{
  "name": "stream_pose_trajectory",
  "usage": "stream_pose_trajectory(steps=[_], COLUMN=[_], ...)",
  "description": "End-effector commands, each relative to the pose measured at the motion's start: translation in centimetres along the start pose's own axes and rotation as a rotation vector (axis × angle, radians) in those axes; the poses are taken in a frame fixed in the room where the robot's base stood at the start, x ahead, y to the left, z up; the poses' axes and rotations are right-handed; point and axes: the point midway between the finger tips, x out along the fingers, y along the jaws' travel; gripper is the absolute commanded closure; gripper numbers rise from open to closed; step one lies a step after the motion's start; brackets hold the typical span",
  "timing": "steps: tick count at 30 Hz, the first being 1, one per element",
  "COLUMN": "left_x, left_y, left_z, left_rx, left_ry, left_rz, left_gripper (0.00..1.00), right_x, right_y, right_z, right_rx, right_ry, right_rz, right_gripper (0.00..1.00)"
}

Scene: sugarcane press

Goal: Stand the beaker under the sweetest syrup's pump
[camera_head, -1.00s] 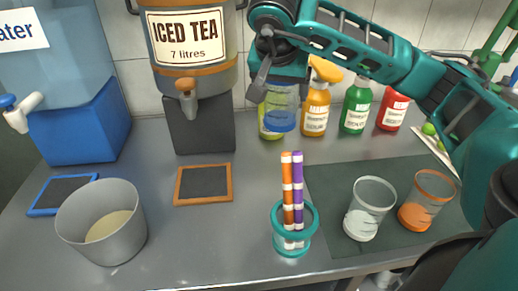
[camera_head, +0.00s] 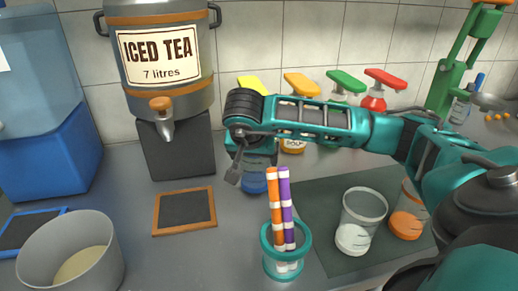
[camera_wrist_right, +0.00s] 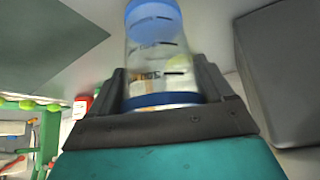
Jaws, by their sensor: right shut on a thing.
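My right gripper (camera_head: 250,160) is shut on a clear beaker with a blue base (camera_head: 254,180). The wrist view shows the beaker (camera_wrist_right: 158,60) between both fingers, with a blue rim nearest the palm. It looks roughly upright, low over the counter in front of the pump bottles; I cannot tell if it touches. Four-colour pumps stand in a row at the back: yellow (camera_head: 252,84), orange (camera_head: 301,84), green (camera_head: 345,82) and red (camera_head: 384,79). My right arm hides most of the bottles, and their labels are not readable. My left gripper is out of view.
A teal holder (camera_head: 284,262) with orange and purple striped sticks stands close in front of the beaker. The iced tea dispenser (camera_head: 160,85) is left.

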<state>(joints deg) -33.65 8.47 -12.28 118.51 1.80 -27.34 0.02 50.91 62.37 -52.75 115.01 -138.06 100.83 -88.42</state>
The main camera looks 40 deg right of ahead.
Motion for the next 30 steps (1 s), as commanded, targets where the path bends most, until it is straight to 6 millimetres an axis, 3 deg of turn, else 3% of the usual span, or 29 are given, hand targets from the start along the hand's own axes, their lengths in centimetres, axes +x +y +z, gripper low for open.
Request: stream_pose_trajectory(steps=[14, 17, 29, 30], left_x=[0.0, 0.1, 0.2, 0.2], left_y=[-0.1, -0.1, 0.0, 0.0], left_z=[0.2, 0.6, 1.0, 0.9], left_rx=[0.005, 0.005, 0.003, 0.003], left_ry=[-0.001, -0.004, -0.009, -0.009], left_rz=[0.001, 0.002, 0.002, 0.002], left_gripper=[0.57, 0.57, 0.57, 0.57], right_x=[3.2, 4.1, 4.5, 4.4], right_y=[0.0, 0.0, 0.0, 0.0], right_z=[-5.2, -4.5, -4.2, -4.3], right_rx=[0.001, -0.005, -0.004, -0.004], right_ry=[-0.001, -0.003, -0.001, -0.001], right_rz=[0.0, 0.0, -0.001, -0.001], right_gripper=[0.5, 0.5, 0.5, 0.17])
